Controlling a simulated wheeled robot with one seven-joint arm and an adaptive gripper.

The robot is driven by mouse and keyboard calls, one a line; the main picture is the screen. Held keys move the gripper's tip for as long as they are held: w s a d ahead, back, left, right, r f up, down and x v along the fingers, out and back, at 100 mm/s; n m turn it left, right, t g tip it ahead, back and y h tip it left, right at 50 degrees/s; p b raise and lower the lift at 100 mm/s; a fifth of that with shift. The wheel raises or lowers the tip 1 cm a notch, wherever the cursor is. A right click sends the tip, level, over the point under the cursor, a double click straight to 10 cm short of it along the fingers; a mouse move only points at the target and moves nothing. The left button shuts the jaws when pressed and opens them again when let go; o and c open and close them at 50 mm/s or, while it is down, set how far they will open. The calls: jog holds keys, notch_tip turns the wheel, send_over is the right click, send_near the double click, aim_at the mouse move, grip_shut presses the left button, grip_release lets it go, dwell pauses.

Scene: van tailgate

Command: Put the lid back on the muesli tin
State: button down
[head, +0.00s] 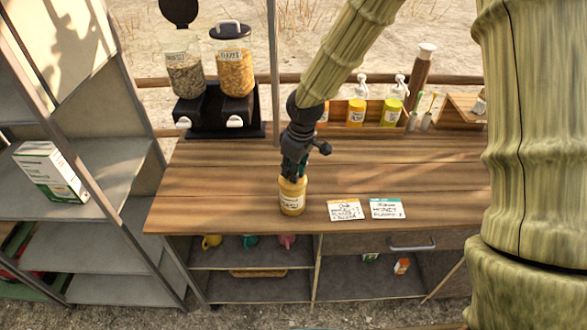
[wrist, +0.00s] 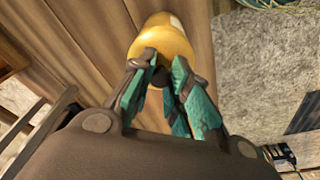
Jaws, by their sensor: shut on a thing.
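A yellow jar (head: 292,198) with a white label stands upright on the wooden counter near its front edge; its label is too small to read surely. My gripper (head: 293,172) points down at its top. In the wrist view the fingers (wrist: 160,82) are closed around a small dark knob at the end of the yellow jar (wrist: 163,42). A clear dispenser (head: 184,75) with dark grainy contents stands at the back left, its top seemingly uncovered; its label is hard to read. A black round disc (head: 180,11) stands up above and behind it. No thing is clearly marked as muesli.
A second dispenser (head: 233,65) with orange flakes has a black lid with a handle. Two cards (head: 387,208) lie right of the jar. A wooden rack (head: 378,112) with bottles stands at the back. A grey shelf (head: 90,185) stands left. The counter's left part is clear.

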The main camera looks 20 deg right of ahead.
jog(key=c, duration=0.8)
grip_release()
jog(key=shift+r+p, duration=2.95)
jog(key=shift+r, duration=0.55)
grip_shut()
